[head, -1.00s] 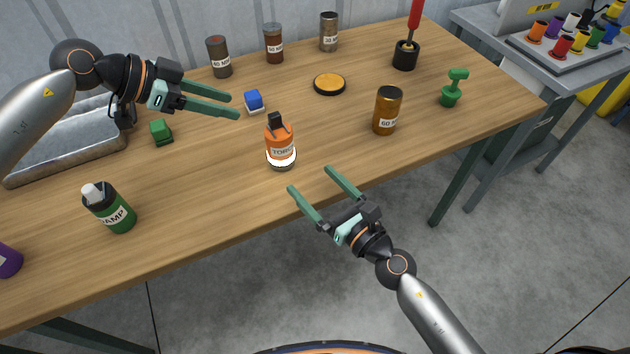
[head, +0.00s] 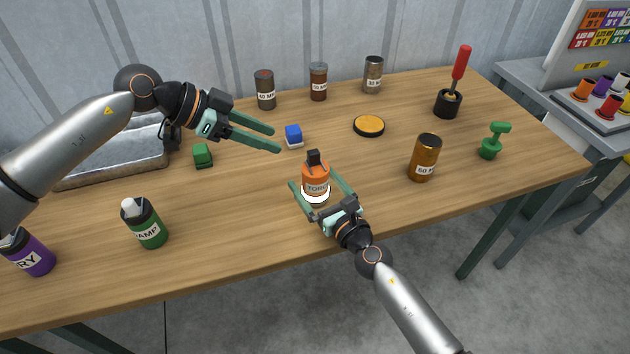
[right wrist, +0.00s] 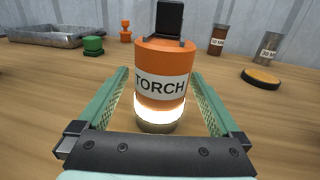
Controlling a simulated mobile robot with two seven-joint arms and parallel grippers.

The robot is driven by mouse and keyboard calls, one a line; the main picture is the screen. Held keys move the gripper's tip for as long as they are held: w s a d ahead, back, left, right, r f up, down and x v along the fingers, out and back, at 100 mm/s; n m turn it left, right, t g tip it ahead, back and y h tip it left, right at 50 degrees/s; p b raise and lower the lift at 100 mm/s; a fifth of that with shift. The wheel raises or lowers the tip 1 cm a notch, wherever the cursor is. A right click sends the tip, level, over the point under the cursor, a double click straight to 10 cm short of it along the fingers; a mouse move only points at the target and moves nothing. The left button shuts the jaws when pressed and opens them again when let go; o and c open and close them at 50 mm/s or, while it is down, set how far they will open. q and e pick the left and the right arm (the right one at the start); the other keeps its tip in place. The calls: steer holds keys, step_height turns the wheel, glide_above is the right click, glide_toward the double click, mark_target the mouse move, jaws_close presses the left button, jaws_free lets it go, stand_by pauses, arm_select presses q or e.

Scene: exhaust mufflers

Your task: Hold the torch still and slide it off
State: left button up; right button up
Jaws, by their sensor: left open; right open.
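The torch (head: 316,174) is an orange cylinder with a white TORCH label, a glowing band near its base and a black piece on top. It stands upright on the table. In the right wrist view the torch (right wrist: 163,85) is between the fingers of my right gripper (head: 320,187), which is open, with a gap visible on each side. My left gripper (head: 277,140) is open and empty, above the table to the upper left of the torch, near a blue block (head: 293,135).
A green bottle (head: 146,225) and a purple bottle (head: 32,254) stand at the left. A green block (head: 203,156), metal tray (head: 115,165), yellow disc (head: 369,125), amber jar (head: 424,160) and red-handled tool (head: 461,62) surround the torch. Several jars line the back.

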steer(key=shift+w, duration=0.25)
steer(key=shift+a, duration=0.1)
steer(key=c, duration=1.5)
